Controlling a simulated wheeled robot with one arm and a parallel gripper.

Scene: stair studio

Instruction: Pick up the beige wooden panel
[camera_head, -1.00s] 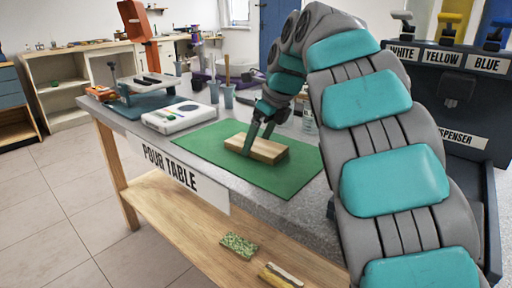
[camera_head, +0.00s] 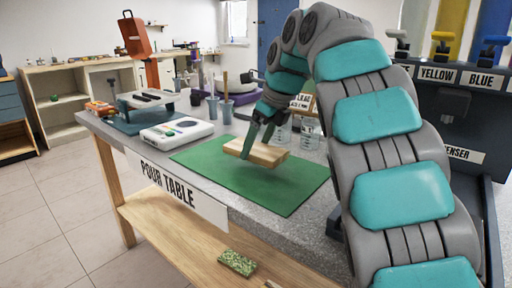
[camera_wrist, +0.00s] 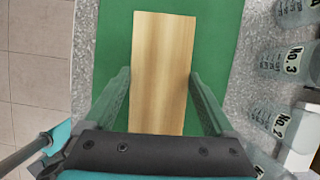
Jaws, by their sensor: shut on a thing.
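The beige wooden panel (camera_head: 264,154) is a flat light-wood block, held just above the green mat (camera_head: 290,192), with a darker patch on the mat under it. My gripper (camera_head: 258,143) is shut on the panel, one finger along its near long side. In the wrist view the panel (camera_wrist: 162,65) runs lengthwise between the two fingers (camera_wrist: 158,95) of my gripper, over the mat (camera_wrist: 112,40). Its far side is partly hidden by my fingers in the head view.
A white scale (camera_head: 177,133) stands left of the mat on the pour table (camera_head: 240,222). Grey cups (camera_head: 226,110) stand behind. Numbered clear cups (camera_wrist: 292,62) line the right side in the wrist view. A dispenser (camera_head: 450,120) stands at the right. A speckled block (camera_head: 237,262) lies on the lower shelf.

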